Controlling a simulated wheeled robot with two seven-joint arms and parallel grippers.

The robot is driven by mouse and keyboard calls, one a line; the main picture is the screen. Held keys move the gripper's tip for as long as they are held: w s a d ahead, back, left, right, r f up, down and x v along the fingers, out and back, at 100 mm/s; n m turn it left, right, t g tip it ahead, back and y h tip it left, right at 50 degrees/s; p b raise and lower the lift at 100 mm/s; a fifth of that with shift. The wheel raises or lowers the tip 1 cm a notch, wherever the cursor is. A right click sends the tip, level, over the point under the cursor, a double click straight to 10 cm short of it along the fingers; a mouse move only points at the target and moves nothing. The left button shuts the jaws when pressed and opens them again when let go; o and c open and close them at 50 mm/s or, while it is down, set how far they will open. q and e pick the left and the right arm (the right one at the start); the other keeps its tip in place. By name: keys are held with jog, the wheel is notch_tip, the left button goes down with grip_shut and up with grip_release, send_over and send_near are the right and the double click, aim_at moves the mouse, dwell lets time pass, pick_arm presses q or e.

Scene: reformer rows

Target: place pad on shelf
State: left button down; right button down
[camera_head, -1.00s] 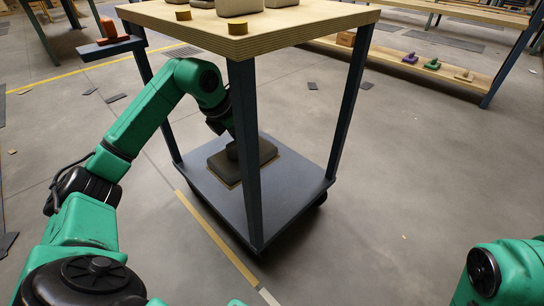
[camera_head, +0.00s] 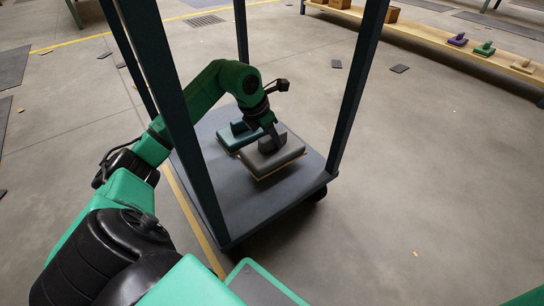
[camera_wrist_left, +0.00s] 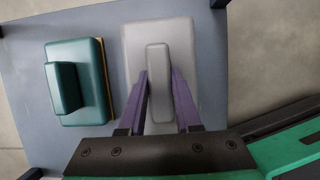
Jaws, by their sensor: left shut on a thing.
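A grey pad (camera_head: 282,160) with a raised grip block on top is on or just above the lower shelf (camera_head: 225,208) of a dark-framed cart; I cannot tell whether it touches. My left gripper (camera_head: 271,142) reaches in between the cart posts and is shut on the grip block. In the left wrist view the grey pad (camera_wrist_left: 184,38) has its block between my two purple fingers (camera_wrist_left: 158,78). A teal pad (camera_head: 232,138) lies beside it on the shelf, to the left; it also shows in the left wrist view (camera_wrist_left: 100,100). My right gripper is out of view.
A near cart post (camera_head: 172,110) stands close to my left arm, and another post (camera_head: 357,85) is at the right. A low wooden shelf (camera_head: 450,48) with small coloured pads is at the back right. Bare shelf lies in front of the pads; open floor is right of the cart.

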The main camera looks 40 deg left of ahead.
aim_at(273, 148)
pick_arm(q)
notch_tip(273, 148, down, 5)
jog(key=b, duration=0.2)
jog(key=shift+r+b, duration=0.1)
jog(key=shift+b, duration=0.3)
jog(key=c, duration=0.6)
grip_release()
jog(key=shift+r, duration=0.1)
jog(key=p+v, duration=0.5)
jog(key=v, duration=0.6)
jog(key=shift+a+p, duration=0.1)
jog(key=shift+p, duration=0.3)
jog(key=shift+s+r, duration=0.25)
jog(key=shift+r, duration=0.2)
